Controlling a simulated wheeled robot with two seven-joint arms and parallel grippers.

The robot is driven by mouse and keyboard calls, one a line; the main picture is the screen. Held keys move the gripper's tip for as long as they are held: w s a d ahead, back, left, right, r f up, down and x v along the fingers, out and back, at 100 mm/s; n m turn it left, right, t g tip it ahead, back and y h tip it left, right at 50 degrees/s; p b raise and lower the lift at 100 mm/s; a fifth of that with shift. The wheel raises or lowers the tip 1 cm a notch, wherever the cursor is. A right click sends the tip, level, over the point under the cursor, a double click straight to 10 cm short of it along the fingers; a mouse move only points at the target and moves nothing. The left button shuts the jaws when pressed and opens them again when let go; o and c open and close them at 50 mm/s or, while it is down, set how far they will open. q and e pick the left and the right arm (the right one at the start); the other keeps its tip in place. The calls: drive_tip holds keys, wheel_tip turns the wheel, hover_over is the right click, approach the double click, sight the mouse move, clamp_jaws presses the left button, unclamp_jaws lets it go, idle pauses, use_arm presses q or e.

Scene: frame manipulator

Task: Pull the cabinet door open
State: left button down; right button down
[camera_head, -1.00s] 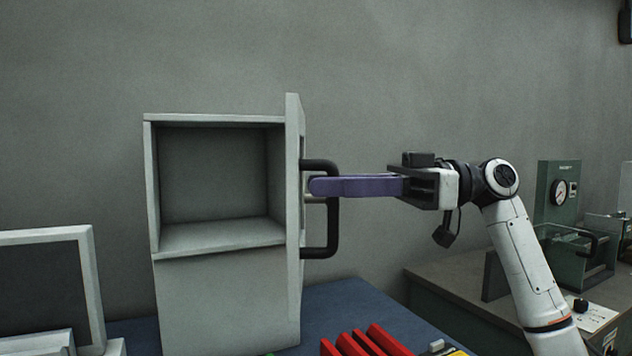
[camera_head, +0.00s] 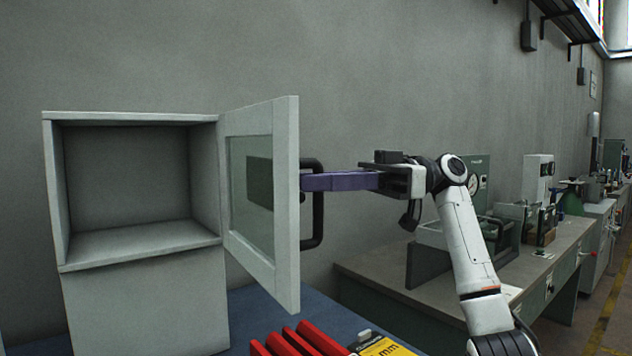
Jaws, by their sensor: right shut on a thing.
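The grey cabinet (camera_head: 135,262) stands at the left with its upper compartment exposed and empty. Its framed door with a glass pane (camera_head: 285,215) is hinged on the right side of the opening and stands swung well out, its inner face showing. A black D-shaped handle (camera_head: 318,222) is on the far side of the door, partly hidden by it. My right gripper (camera_head: 306,183) reaches in from the right. Its long purple fingers are shut on the upright bar of the handle, and the tips are partly hidden behind the door edge. My left gripper is out of view.
Red blocks (camera_head: 300,342) and a yellow-black box (camera_head: 383,346) lie on the blue tabletop (camera_head: 335,312) below the door. A workbench (camera_head: 385,285) with instruments stands at the right, behind my arm. The wall is close behind the cabinet.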

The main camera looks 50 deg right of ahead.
drive_tip(key=shift+f, duration=0.1)
drive_tip(key=c, duration=2)
unclamp_jaws()
drive_tip(key=shift+c, duration=0.2)
drive_tip(key=shift+d, duration=0.1)
drive_tip(key=v, duration=1)
drive_tip(key=shift+b, duration=0.35)
drive_tip(key=shift+s, duration=0.1)
